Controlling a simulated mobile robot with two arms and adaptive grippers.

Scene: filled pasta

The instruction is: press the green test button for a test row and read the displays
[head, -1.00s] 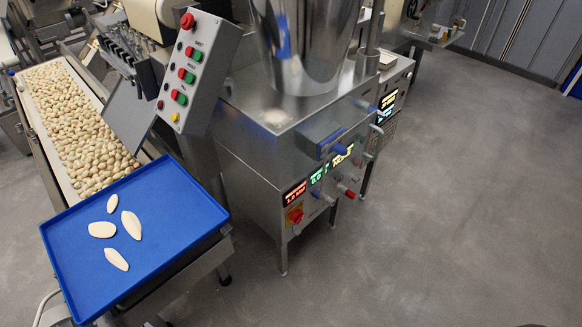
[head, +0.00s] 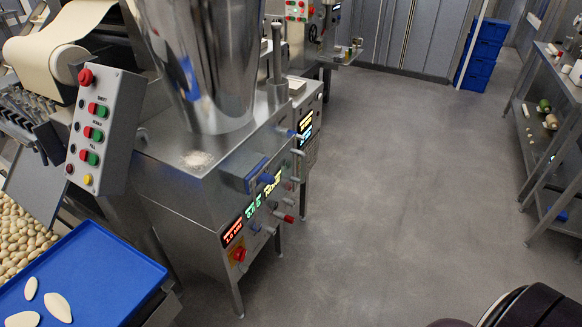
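A grey control panel (head: 107,130) leans at the left, with a red mushroom button (head: 86,76), three red and green button pairs and a yellow button (head: 88,179). Its green buttons (head: 97,135) have labels too small to read surely, so I cannot tell which is the test button. On the steel filling machine (head: 165,175), a red display (head: 232,232), a green display (head: 253,208) and a yellow display (head: 271,183) are lit. Their figures are not clearly legible. Another lit display (head: 306,125) is farther back. Neither gripper is in view; a dark part of mine shows bottom right.
A blue tray (head: 110,275) with pale dough pieces stands bottom left, beside a bed of filled pasta (head: 20,235). Grey floor (head: 400,180) is open in the middle. A steel shelf table (head: 560,85) stands at the right; blue crates (head: 483,50) are stacked at the back.

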